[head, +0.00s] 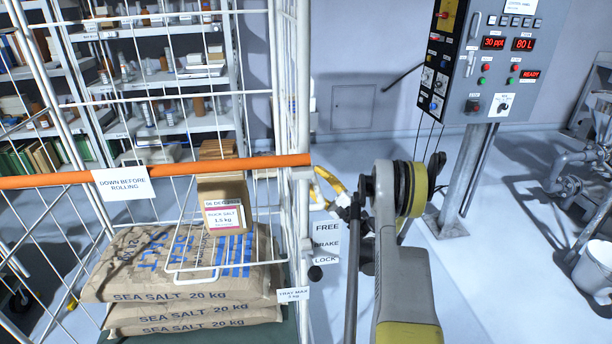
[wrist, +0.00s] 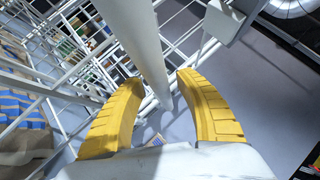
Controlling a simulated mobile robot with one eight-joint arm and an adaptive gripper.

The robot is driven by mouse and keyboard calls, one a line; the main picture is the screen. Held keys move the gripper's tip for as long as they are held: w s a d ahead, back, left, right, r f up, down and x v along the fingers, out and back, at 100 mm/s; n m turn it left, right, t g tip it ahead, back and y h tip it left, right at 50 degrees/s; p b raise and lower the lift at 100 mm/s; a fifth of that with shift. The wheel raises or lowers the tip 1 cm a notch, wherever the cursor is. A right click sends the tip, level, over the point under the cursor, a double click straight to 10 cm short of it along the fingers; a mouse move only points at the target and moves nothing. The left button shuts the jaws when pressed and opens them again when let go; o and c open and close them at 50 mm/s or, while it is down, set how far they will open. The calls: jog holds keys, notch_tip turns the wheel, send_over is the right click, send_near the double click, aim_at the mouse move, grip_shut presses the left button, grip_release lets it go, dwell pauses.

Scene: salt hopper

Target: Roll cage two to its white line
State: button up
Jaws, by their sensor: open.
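A white wire roll cage (head: 292,120) fills the left of the head view; I see no number on it. An orange bar (head: 240,165) lies level across its front, with a sign (head: 123,184) reading "DOWN BEFORE ROLLING". My gripper (head: 330,186) is at the cage's right post, near the bar's right end. In the wrist view its yellow fingers (wrist: 160,84) are open, on either side of a white post (wrist: 140,40). A black knob (head: 315,272) sits just below the FREE/BRAKE/LOCK label (head: 326,243). I see no white line.
Sea salt sacks (head: 180,280) lie in the cage. Shelves (head: 170,130) are behind. A control panel (head: 500,60) on a post and a white bucket (head: 592,275) are right.

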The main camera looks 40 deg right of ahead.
grip_shut()
jog(key=shift+s, duration=0.1)
jog(key=s+d, duration=0.3)
jog(key=d, duration=0.2)
jog(key=shift+d, duration=0.15)
grip_release()
jog(key=shift+w+a+r, duration=0.1)
jog(key=shift+a+r, duration=0.05)
jog(key=shift+a, duration=0.1)
jog(key=shift+w+a, duration=0.15)
jog(key=shift+a, duration=0.25)
jog(key=v, duration=1.2)
